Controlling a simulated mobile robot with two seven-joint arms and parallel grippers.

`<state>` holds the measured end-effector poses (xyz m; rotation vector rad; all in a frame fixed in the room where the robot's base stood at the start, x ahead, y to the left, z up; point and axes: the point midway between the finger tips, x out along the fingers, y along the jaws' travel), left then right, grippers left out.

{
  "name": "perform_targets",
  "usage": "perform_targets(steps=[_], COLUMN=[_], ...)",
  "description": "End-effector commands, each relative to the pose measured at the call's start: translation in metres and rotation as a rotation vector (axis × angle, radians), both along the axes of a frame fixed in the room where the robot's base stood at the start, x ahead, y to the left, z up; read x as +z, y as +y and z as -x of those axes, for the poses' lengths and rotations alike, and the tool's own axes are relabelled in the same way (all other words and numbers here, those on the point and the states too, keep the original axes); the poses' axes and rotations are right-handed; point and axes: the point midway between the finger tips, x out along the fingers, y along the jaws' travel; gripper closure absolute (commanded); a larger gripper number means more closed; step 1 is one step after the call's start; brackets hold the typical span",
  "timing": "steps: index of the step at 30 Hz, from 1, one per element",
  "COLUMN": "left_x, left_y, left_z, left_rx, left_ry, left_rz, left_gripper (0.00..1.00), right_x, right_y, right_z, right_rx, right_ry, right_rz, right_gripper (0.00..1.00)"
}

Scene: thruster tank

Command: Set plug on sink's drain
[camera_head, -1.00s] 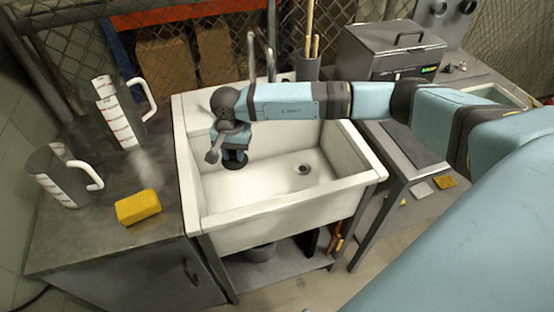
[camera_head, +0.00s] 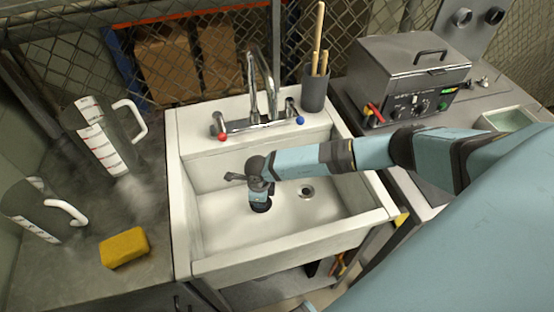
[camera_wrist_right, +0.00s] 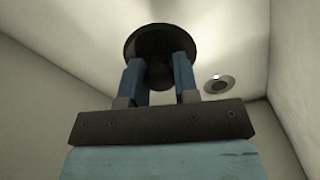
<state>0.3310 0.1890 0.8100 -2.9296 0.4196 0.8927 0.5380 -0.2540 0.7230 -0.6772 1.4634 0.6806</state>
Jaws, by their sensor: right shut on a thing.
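The white sink (camera_head: 205,262) stands in the middle of the head view. Its round metal drain (camera_head: 306,192) shows in the basin floor, uncovered, and also in the right wrist view (camera_wrist_right: 219,84). The dark round plug (camera_head: 261,206) is held in my right gripper (camera_head: 260,196) inside the basin, left of the drain. In the right wrist view the plug (camera_wrist_right: 160,38) shows as a dark disc with a knob, and the two blue fingers (camera_wrist_right: 159,75) are shut on the knob. The plug is apart from the drain. My left gripper is not in view.
A faucet (camera_head: 262,90) with red and blue knobs stands at the sink's back edge. A dark cup with sticks (camera_head: 315,88) is at its right. A yellow sponge (camera_head: 124,247) and two measuring jugs (camera_head: 97,135) are on the left counter. A metal machine (camera_head: 408,75) stands at the right.

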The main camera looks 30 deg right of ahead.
Motion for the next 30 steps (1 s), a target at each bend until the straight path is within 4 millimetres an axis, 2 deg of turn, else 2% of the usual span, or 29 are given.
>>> perform_targets(steps=[1,2,8,11,24,30], left_x=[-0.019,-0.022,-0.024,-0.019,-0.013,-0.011], left_y=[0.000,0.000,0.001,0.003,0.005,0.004], left_z=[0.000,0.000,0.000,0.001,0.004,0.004], left_rx=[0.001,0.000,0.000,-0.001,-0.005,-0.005], left_ry=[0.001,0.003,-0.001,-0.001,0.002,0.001], left_rz=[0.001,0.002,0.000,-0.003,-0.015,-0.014], left_gripper=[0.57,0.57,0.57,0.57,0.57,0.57], right_x=[-0.019,-0.022,-0.029,-0.027,-0.027,-0.027], right_y=[0.000,0.000,-0.007,-0.026,-0.139,-0.162], right_z=[0.000,0.000,0.000,0.003,0.019,0.022], right_rx=[0.001,0.001,0.000,-0.003,-0.001,0.001], right_ry=[-0.001,-0.001,0.000,0.001,0.001,0.000], right_rz=[-0.001,-0.001,0.000,0.003,0.002,0.000], right_gripper=[0.95,0.95,0.95,0.95,0.95,0.95])
